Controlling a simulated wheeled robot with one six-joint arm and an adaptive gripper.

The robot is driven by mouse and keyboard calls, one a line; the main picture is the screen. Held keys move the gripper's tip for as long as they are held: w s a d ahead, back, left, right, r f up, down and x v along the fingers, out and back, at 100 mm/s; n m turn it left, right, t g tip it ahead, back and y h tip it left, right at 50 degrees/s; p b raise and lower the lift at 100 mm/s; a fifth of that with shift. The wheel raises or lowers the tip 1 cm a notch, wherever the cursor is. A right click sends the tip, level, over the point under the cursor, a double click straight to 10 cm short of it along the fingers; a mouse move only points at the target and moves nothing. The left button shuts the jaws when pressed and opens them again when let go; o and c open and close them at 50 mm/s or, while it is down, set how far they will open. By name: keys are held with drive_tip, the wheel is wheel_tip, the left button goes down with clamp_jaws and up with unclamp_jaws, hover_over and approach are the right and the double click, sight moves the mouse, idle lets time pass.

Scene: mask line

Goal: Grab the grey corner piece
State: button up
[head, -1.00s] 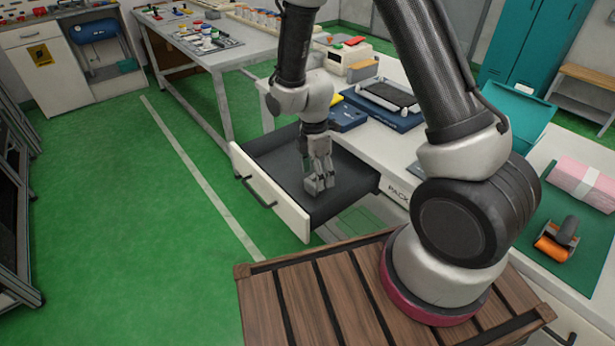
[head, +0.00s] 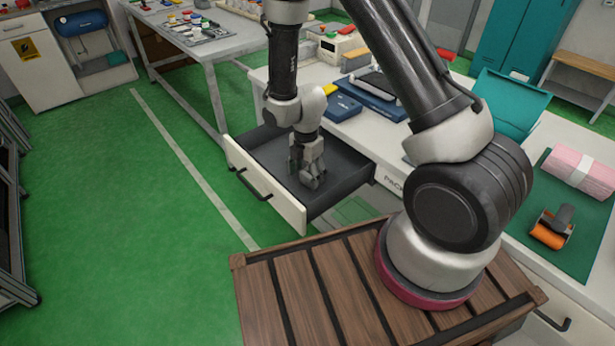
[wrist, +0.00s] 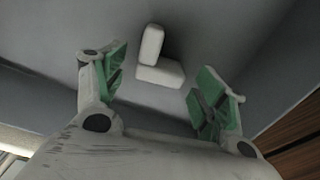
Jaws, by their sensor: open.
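The grey corner piece (wrist: 158,62) shows in the wrist view as a pale L-shaped block lying on the dark drawer floor. It is ahead of my gripper (wrist: 158,92), between the lines of its two green-padded fingers and apart from both. My gripper is open and empty. In the head view my gripper (head: 312,180) points down inside the open drawer (head: 265,198), and the corner piece is hidden there or too small to tell.
The drawer walls stand close around my gripper. A white bench (head: 350,125) holds a blue case (head: 375,92) beside the drawer. An orange roller (head: 549,232) and a pink roll (head: 580,170) lie on a green mat at right. Green floor is clear at left.

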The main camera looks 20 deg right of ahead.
drive_tip(key=shift+f, duration=0.7)
drive_tip(key=c, duration=0.9)
drive_tip(key=shift+o, duration=0.2)
